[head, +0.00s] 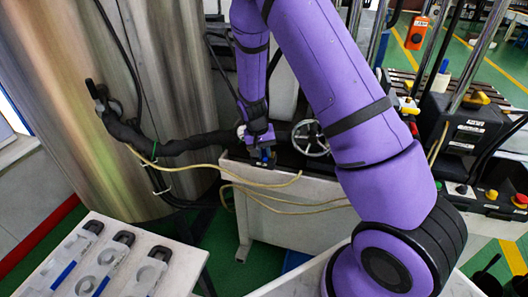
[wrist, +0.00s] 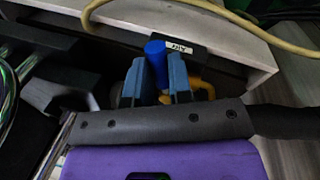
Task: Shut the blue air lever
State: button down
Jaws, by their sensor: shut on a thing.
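The blue air lever (wrist: 155,50) is a short blue cylinder in the wrist view, beside a black plate with a white label (wrist: 181,47). My gripper (wrist: 157,68) has one blue-grey finger on each side of the lever and is shut on it. The lower part of the lever is hidden between the fingers. In the head view my gripper (head: 265,156) points down at the near edge of the white bench; the lever is too small there to make out clearly.
A yellow part (wrist: 203,82) sits just right of the fingers. A handwheel (head: 310,138) is right of my gripper. A yellow hose (head: 215,167) runs across the bench front (head: 290,222). A steel tank (head: 160,60) stands left; a tray of moulds (head: 75,245) is front left.

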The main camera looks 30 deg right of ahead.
jog(key=c, duration=1)
grip_release()
jog(key=shift+c, duration=0.2)
notch_tip(320, 180, up, 11)
jog(key=a, duration=0.2)
jog(key=shift+w+f, duration=0.2)
jog(key=shift+w, duration=0.25)
